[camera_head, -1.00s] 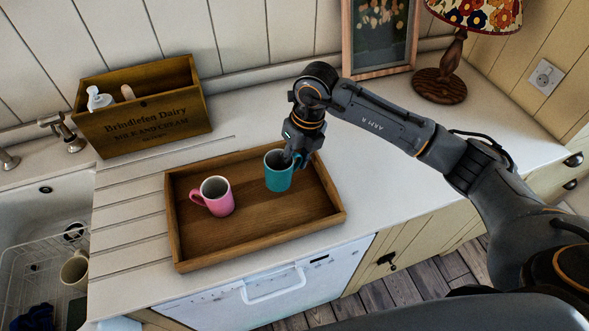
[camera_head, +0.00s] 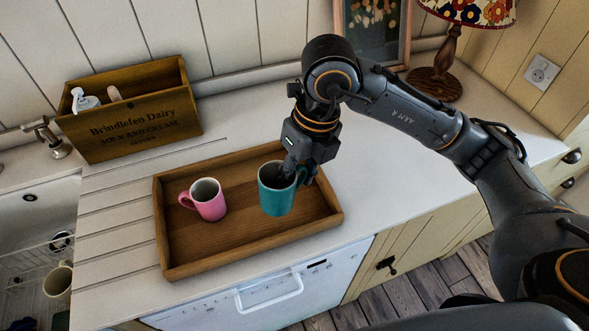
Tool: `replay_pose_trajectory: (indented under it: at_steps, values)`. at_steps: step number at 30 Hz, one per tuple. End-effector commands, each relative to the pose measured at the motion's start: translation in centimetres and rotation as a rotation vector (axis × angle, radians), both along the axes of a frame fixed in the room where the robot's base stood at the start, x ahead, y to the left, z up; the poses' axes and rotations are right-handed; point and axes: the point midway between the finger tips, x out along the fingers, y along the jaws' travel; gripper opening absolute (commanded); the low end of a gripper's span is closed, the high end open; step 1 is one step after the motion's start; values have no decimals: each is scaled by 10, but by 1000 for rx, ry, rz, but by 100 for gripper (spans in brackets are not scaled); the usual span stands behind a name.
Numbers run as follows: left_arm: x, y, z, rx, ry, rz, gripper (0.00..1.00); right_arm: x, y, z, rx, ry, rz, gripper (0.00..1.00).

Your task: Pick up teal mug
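The teal mug (camera_head: 275,193) is upright above the right half of the wooden tray (camera_head: 160,235). It looks raised off the tray floor, though the gap under it is hard to judge. My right gripper (camera_head: 293,172) points down and is shut on the mug at the right side of its rim. The fingertips are partly hidden by the mug and the gripper body, and the mug's handle is mostly hidden. My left gripper is not in view.
A pink mug (camera_head: 207,201) stands in the tray's left half. A wooden box (camera_head: 140,122) with a pump bottle (camera_head: 84,102) is behind left. A lamp (camera_head: 437,82) and a framed picture (camera_head: 371,40) stand at the back. The counter (camera_head: 390,165) right of the tray is clear.

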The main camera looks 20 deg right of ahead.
Motion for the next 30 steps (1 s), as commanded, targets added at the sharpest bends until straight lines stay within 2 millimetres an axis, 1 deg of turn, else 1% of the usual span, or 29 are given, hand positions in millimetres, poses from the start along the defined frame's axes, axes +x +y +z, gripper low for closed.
replay_pose_trajectory:
  at_steps: [6, 13, 21, 30]
  values:
    - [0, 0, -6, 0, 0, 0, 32, -17, 3, 8, 0, -2, 3, 0]
    - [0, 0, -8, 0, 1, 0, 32, -29, 5, 13, 2, -2, 2, 0]
    - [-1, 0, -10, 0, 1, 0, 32, -34, 5, 16, 1, -2, 0, 0]
    - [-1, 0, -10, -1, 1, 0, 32, -35, 5, 16, 0, -1, 0, 0]
